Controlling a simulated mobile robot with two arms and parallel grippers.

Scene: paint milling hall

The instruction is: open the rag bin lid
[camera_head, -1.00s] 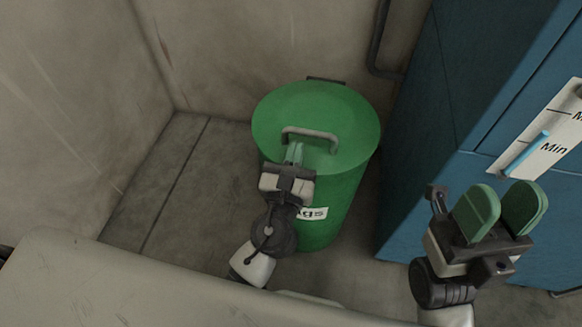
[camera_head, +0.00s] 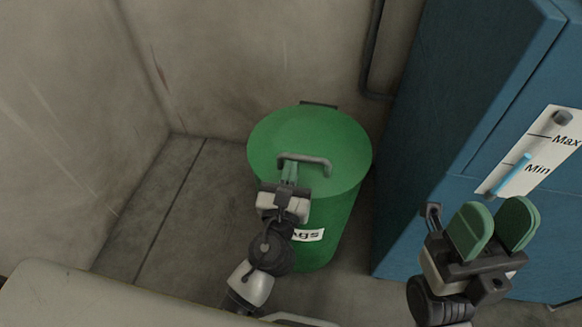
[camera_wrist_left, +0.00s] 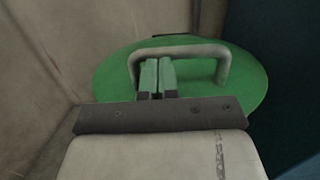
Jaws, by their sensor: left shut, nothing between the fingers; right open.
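The green rag bin (camera_head: 335,225) stands on the floor near the wall corner, with a partly hidden label on its front. Its round green lid (camera_head: 330,135) is down on the bin. A grey bar handle (camera_head: 318,162) arches over the lid's front part; it also shows in the left wrist view (camera_wrist_left: 190,50). My left gripper (camera_head: 289,170) is shut and empty, its fingertips at the left part of the handle. In the left wrist view the fingers (camera_wrist_left: 157,75) sit just in front of the handle's left end; I cannot tell whether they touch it. My right gripper (camera_head: 493,228) is open and empty at the right.
A blue cabinet (camera_head: 450,120) with a Max/Min gauge (camera_head: 530,152) stands close on the bin's right. Walls (camera_head: 250,60) stand behind and to the left. A dark pipe (camera_head: 372,50) runs down the back wall. Bare floor (camera_head: 190,205) lies left of the bin.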

